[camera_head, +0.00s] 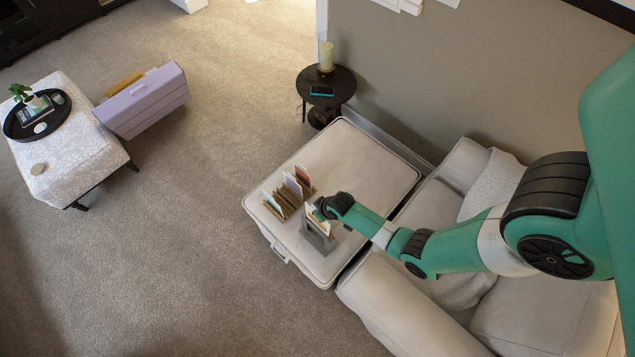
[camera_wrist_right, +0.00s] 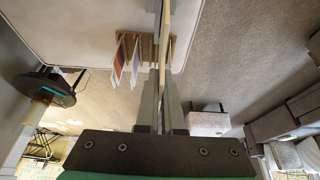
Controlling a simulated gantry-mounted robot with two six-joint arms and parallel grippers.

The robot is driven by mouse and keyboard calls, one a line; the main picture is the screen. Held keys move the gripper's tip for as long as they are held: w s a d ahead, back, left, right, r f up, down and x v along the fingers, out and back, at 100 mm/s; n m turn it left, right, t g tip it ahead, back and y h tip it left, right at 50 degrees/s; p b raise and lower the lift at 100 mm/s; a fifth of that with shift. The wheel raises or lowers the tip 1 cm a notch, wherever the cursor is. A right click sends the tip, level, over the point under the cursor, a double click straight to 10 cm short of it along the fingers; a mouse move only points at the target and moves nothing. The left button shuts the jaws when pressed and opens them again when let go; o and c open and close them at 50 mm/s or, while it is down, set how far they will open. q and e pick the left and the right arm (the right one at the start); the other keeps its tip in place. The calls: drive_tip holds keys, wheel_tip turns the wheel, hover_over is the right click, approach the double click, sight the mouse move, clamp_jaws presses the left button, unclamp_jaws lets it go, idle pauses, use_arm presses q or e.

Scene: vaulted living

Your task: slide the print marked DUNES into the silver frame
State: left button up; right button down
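The silver frame (camera_head: 317,241) stands on the pale ottoman top, in front of the wooden rack. My right gripper (camera_head: 323,209) is just above the frame, shut on a thin pale print (camera_head: 315,222). In the right wrist view the print (camera_wrist_right: 168,40) shows edge-on between the fingers of my right gripper (camera_wrist_right: 164,85). The print's lower part is at the frame; I cannot tell how deep it sits in it. Its marking is not readable. Other prints (camera_head: 296,184) stand upright in the wooden rack (camera_head: 287,206). My left gripper is not in view.
The ottoman (camera_head: 362,160) has clear room behind the rack. A sofa (camera_head: 400,305) adjoins it at the right. A round black side table (camera_head: 340,82) with a candle and phone stands behind. A patterned bench (camera_head: 60,150) and a lilac box (camera_head: 145,102) are far left.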

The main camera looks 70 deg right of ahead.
drive_tip(key=shift+d+f, duration=0.1)
drive_tip(key=shift+f, duration=0.25)
idle(1.1)
drive_tip(key=shift+f+b, duration=1)
drive_tip(key=shift+b, duration=0.1)
drive_tip(key=shift+f+b, duration=2.5)
drive_tip(key=shift+f, duration=0.35)
